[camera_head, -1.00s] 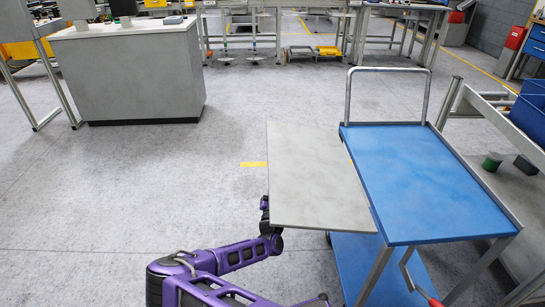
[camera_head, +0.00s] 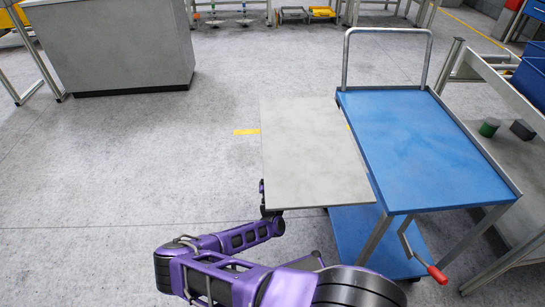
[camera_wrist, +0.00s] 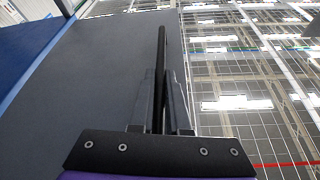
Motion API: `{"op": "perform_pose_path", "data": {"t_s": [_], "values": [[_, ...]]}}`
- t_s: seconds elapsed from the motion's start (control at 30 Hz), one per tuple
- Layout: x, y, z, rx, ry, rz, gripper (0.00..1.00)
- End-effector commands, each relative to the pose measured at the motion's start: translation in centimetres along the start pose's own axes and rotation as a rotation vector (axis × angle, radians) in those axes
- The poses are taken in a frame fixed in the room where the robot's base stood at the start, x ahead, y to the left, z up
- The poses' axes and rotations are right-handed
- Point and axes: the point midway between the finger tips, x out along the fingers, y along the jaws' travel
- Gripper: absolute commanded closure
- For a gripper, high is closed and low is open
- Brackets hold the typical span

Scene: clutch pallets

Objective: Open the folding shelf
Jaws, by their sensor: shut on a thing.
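The folding shelf is a flat grey panel (camera_head: 310,150) on the left side of the blue-topped cart (camera_head: 420,145). It stands out to the left, raised and about level with the blue top. The head view hides the finger contact and any support under the shelf.
A red-handled lever (camera_head: 437,274) hangs at the cart's front. A workbench with a blue bin (camera_head: 528,78) stands close on the right. A grey cabinet (camera_head: 110,45) is at the back left. The floor left of the shelf is clear.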

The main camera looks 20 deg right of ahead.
Motion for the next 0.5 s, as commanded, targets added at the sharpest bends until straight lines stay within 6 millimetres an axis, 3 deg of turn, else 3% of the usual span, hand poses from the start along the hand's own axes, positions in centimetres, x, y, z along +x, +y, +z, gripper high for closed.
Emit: {"op": "perform_pose_path", "data": {"t_s": [0.03,0.2,0.5], "values": [[-0.42,-0.04,0.73,0.003,-0.017,0.0,0.83],[-0.34,0.04,0.56,0.002,-0.013,0.001,0.55],[-0.35,0.09,0.31,0.0,-0.008,0.002,0.55]]}}
